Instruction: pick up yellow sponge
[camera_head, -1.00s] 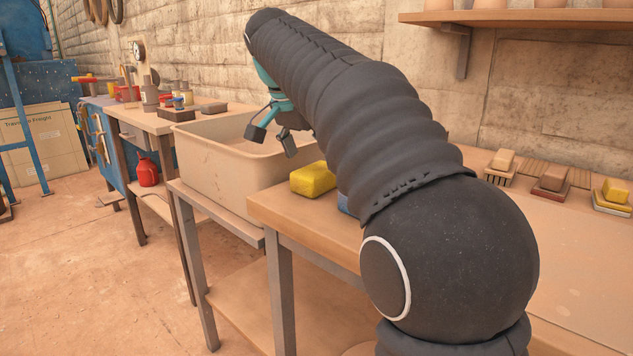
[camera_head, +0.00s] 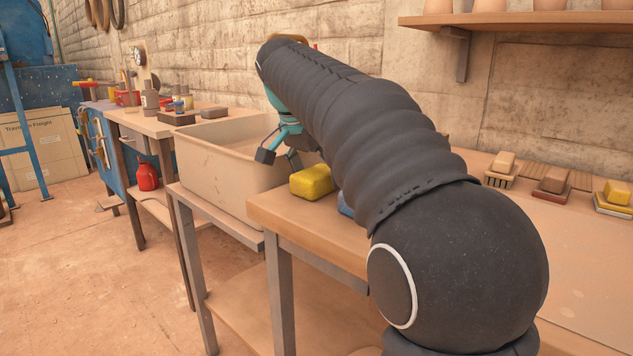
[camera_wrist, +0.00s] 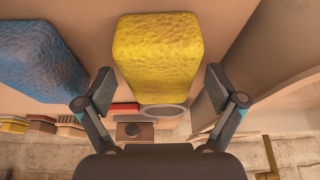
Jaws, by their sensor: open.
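The yellow sponge (camera_head: 312,181) lies on the wooden bench top (camera_head: 268,210), near the corner beside the basin. It also shows in the wrist view (camera_wrist: 158,58), centred ahead of and between the two fingers. My gripper (camera_head: 279,157) is above and beyond the sponge, near the basin's rim. In the wrist view my gripper (camera_wrist: 163,92) has its fingers spread apart with nothing between the pads that I can see held. A blue sponge (camera_wrist: 38,60) lies to the left in that view, and is mostly hidden behind my arm in the head view (camera_head: 345,204).
A beige basin (camera_head: 215,165) stands left of the bench. A shelf with pots (camera_head: 530,18) hangs on the back wall. The bench's front right is bare.

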